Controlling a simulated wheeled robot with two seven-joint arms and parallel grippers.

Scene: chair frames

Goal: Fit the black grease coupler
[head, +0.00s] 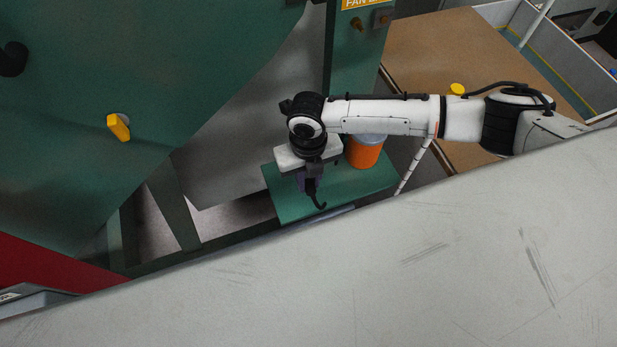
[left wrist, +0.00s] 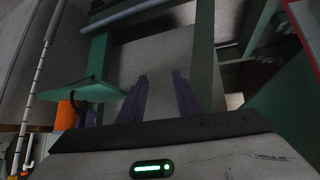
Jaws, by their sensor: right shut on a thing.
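My right gripper (head: 309,184) points down over the green shelf (head: 355,187) in the head view. It is shut on the black grease coupler (head: 317,199), a small dark piece with a curved end that shows below the fingers. The wrist hides much of the grip and most of the coupler. My left gripper (left wrist: 160,92) shows only in the left wrist view. Its two purple fingers stand apart with nothing between them.
An orange tub (head: 364,153) stands on the shelf beside my right wrist. The green machine panel (head: 200,70) carries a yellow knob (head: 118,126). A brass fitting (head: 356,23) is on the green post. A large pale surface (head: 400,270) fills the foreground.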

